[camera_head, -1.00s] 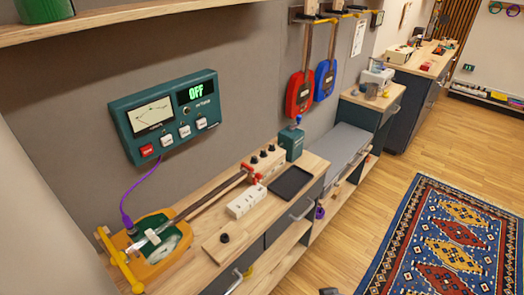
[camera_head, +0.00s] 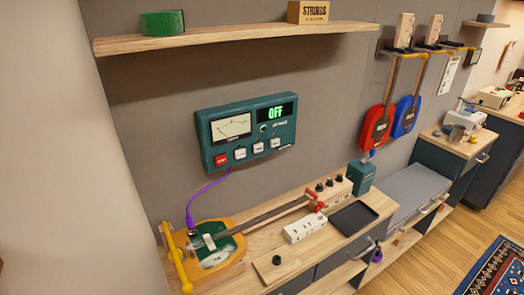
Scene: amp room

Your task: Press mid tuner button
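The teal tuner (camera_head: 247,133) hangs on the grey wall above the bench. It has a white needle dial (camera_head: 231,127) on its left and a display (camera_head: 275,112) reading OFF in green. Along its lower edge sit a red button (camera_head: 221,160) and three white buttons, the middle white one (camera_head: 258,147) among them; their labels are too small to read. A purple cable runs from the tuner's underside to a green and orange guitar (camera_head: 208,248) lying on the bench. Neither of my grippers shows in the view.
A wooden shelf (camera_head: 230,38) with a green roll and a STRINGS box juts out above the tuner. The wooden bench (camera_head: 262,243) below holds a white box (camera_head: 304,229), a black tray (camera_head: 354,216) and a teal box (camera_head: 360,177). Red and blue guitars hang to the right.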

